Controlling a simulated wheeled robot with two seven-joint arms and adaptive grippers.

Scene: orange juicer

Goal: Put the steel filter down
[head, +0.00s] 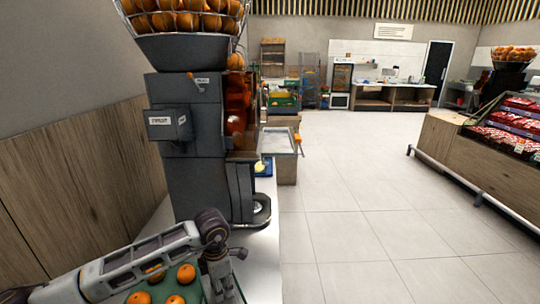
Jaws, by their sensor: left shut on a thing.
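My left gripper (220,278) is at the bottom of the head view, pointing down over the white counter in front of the juicer. It is shut on a small grey thing, which I take to be the steel filter; its shape is hard to make out behind the fingers and at the picture's lower edge. The large dark grey orange juicer (192,105) stands on the white counter (262,240), just beyond the gripper. My right gripper is not in view.
A green crate (187,260) with several oranges is at the bottom left, partly behind my left arm. A wire basket of oranges (185,22) tops the juicer. A wood-panelled wall (85,180) bounds the left. Tiled floor (350,230) to the right is clear.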

